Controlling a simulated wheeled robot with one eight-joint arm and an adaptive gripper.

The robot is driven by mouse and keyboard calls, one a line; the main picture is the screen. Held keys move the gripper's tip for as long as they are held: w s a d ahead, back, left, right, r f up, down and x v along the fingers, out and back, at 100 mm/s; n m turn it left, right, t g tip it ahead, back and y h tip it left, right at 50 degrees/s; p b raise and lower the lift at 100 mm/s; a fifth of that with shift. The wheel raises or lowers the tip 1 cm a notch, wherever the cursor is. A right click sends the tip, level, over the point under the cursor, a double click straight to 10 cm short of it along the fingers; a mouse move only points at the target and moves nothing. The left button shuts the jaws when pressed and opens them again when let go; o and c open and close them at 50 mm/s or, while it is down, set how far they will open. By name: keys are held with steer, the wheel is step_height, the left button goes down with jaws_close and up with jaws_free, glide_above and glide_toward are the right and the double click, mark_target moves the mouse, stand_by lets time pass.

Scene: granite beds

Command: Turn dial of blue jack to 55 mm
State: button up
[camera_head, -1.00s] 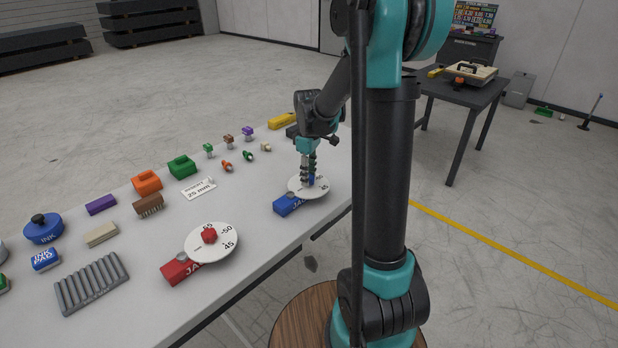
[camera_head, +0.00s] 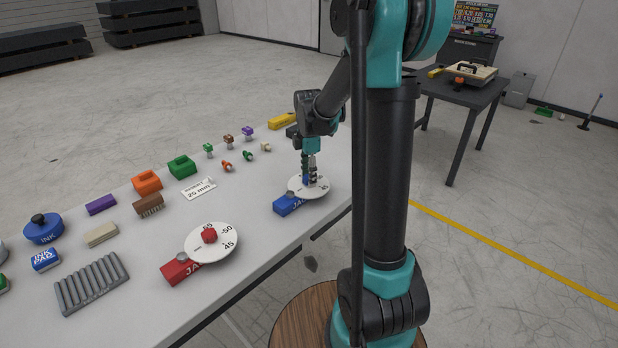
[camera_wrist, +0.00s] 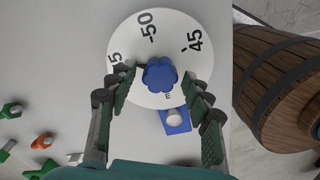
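The blue jack (camera_head: 286,206) lies near the front right edge of the table, with a white round dial (camera_head: 322,192) on top. In the wrist view, the dial (camera_wrist: 125,37) shows -50, 45 and a partly hidden number ending in 5. Its blue lobed knob (camera_wrist: 160,74) is at the centre. The jack's blue body and silver stud (camera_wrist: 174,118) are below the dial. My gripper (camera_wrist: 160,76) points down over the dial, its fingers on either side of the knob with small visible gaps. It also shows in the head view (camera_head: 309,182).
A red jack (camera_head: 180,268) with a similar dial (camera_head: 222,243) sits to the left. A white 25 mm card (camera_head: 198,189), orange block (camera_head: 147,183), green block (camera_head: 182,167) and several small stamps lie behind. A barrel (camera_wrist: 280,85) is right of the table.

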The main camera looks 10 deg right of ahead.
steer(key=shift+r, duration=3)
step_height(320, 180, up, 12)
steer(key=s+d+f+m+t, duration=0.2)
steer(key=s+f+m, duration=0.7)
steer(key=s+f, duration=0.1)
steer(key=s+d+f+m+t, duration=0.2)
steer(key=s+f+m, duration=0.8)
steer(key=s+f, duration=0.1)
steer(key=shift+s+f+m, duration=0.25)
steer(key=shift+s+m, duration=0.05)
steer(key=shift+s, duration=0.2)
